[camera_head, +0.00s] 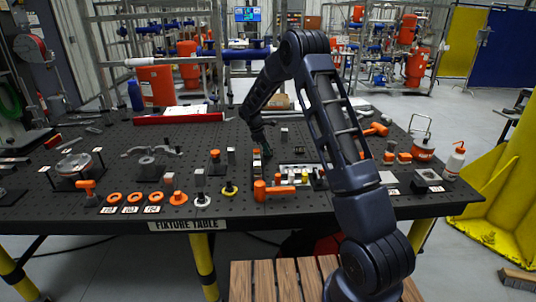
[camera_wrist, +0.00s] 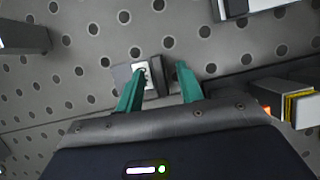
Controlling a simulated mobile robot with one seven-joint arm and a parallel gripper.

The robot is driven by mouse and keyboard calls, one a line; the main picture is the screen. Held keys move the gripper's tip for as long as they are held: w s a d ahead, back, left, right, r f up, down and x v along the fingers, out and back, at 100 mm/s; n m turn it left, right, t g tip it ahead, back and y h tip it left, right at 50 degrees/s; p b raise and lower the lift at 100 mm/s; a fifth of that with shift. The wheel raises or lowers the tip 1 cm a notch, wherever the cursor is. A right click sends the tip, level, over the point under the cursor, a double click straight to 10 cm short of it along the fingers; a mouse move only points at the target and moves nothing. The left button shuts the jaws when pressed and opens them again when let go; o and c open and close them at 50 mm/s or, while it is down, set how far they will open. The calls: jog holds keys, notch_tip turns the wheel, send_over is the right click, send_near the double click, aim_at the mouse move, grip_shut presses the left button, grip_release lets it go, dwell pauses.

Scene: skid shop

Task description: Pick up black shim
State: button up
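My gripper (camera_wrist: 160,88) shows in the wrist view as two teal fingers, spread apart over the perforated table. A small grey block with a pale, dark-marked face (camera_wrist: 143,74) lies at the left fingertip, partly hidden by that finger. I cannot tell whether they touch. No thing is clearly held between the fingers. I cannot pick out the black shim with certainty; dark parts blend with the dark table. In the head view my gripper (camera_head: 264,142) is low over the middle of the fixture table (camera_head: 330,205), and its fingertips are too small to make out.
Blocks with yellow layers (camera_wrist: 301,107) stand right of my gripper in the wrist view.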

jog(key=shift+x, duration=0.75)
grip_shut()
